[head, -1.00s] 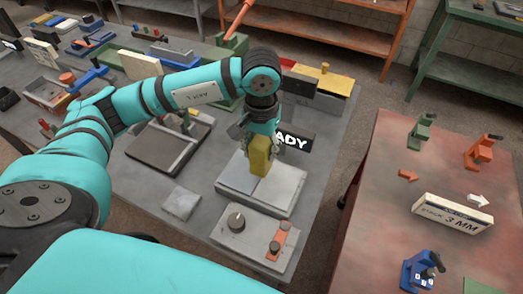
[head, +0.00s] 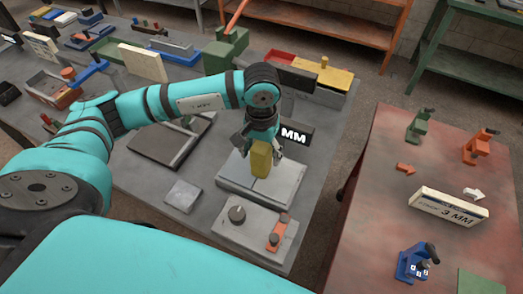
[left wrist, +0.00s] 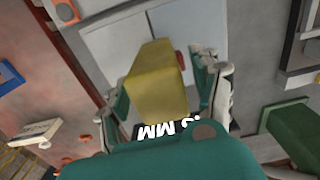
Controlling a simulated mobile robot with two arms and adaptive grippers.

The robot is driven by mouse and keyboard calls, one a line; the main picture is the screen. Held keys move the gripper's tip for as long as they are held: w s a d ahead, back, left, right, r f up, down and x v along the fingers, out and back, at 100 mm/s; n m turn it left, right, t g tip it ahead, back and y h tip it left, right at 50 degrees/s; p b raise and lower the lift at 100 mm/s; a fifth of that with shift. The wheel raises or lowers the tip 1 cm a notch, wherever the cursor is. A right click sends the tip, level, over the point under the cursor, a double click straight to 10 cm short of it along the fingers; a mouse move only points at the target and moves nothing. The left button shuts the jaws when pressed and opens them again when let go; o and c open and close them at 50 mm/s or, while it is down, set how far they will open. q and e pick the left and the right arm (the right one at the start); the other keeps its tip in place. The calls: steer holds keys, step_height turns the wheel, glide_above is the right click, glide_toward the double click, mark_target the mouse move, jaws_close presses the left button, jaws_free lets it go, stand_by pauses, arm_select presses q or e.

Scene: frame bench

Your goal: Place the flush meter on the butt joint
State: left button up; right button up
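The flush meter is a yellow block (head: 261,160) standing upright on the butt joint, a pair of flat grey plates (head: 283,186) with a seam between them. The meter (left wrist: 158,82) also shows large in the left wrist view, with the seam behind it. My left gripper (head: 262,150) is around the upper part of the meter. In the left wrist view its fingers (left wrist: 163,88) are spread on both sides of the block, with a gap on the right side. The contact under the meter is partly hidden. My right gripper is not in view.
A dark display (head: 296,137) behind the joint shows "MM", partly covered by my gripper. A grey control box with a knob (head: 237,214) stands in front. A small grey plate (head: 183,196) lies left. A red table (head: 375,225) stands at right.

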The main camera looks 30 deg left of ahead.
arm_select(q)
steer(key=shift+r, duration=0.2)
steer(key=shift+w+r, duration=0.1)
steer(key=shift+r, duration=0.1)
step_height(320, 180, up, 11)
steer(key=b, duration=0.3)
steer(key=shift+f+b, duration=0.2)
steer(key=shift+b, duration=0.15)
steer(key=shift+r, duration=0.45)
steer(key=shift+f, duration=0.1)
